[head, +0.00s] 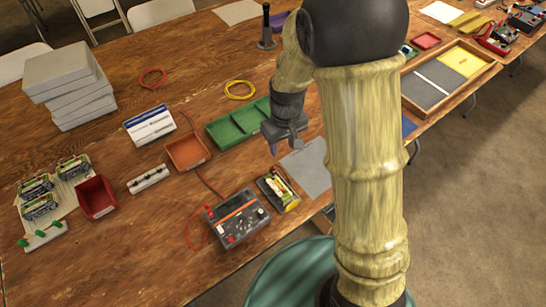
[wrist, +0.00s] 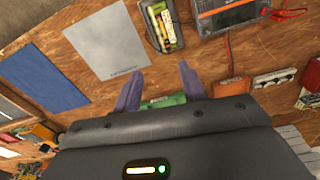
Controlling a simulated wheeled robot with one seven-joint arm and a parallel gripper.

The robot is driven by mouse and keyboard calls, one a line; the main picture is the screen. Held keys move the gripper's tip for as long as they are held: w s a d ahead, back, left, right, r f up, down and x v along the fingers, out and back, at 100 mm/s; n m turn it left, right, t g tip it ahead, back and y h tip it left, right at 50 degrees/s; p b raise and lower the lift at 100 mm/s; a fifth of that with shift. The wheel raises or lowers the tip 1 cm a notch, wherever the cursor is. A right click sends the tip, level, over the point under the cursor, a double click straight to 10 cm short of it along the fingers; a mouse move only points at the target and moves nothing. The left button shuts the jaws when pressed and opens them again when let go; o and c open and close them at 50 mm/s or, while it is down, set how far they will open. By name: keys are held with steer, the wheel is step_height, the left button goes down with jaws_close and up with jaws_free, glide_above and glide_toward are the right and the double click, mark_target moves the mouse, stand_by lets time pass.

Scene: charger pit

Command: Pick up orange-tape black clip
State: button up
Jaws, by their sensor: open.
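My gripper (head: 286,146) hangs above the table, near the green tray and the grey mat, with its fingers pointing down. In the wrist view my gripper (wrist: 160,70) has its two purple-grey fingers spread apart, with nothing between them. I cannot pick out a black clip with orange tape for sure in either view. Small red and black items (head: 497,37) lie at the far right end of the table, too small to tell apart. My arm covers part of the table in the head view.
A charger (head: 238,217) with an orange strip and a battery pack (head: 278,190) sit near the front edge. An orange tray (head: 188,151), green tray (head: 228,129), red bin (head: 96,197), blue-white box (head: 150,124) and stacked grey boxes (head: 68,78) stand around. Bare wood lies between them.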

steer(key=a, duration=0.1)
steer(key=w+a+r+n+p, duration=0.1)
steer(key=a+p, duration=0.1)
steer(key=shift+w+a+r, duration=0.1)
steer(key=shift+w+r, duration=0.05)
steer(key=shift+r, duration=0.2)
steer(key=p, duration=0.2)
glide_toward(273, 168)
steer(key=f, duration=0.5)
steer(key=shift+a+f, duration=0.25)
steer(key=shift+a, duration=0.1)
steer(key=shift+f, duration=0.1)
steer(key=shift+w+d+f+p, duration=0.15)
steer(key=shift+f+p, duration=0.4)
steer(key=shift+f, duration=0.7)
steer(key=shift+w+d+f+p, duration=0.1)
steer(key=shift+f+p, duration=0.4)
steer(key=shift+f, duration=0.8)
steer(key=shift+s, duration=0.15)
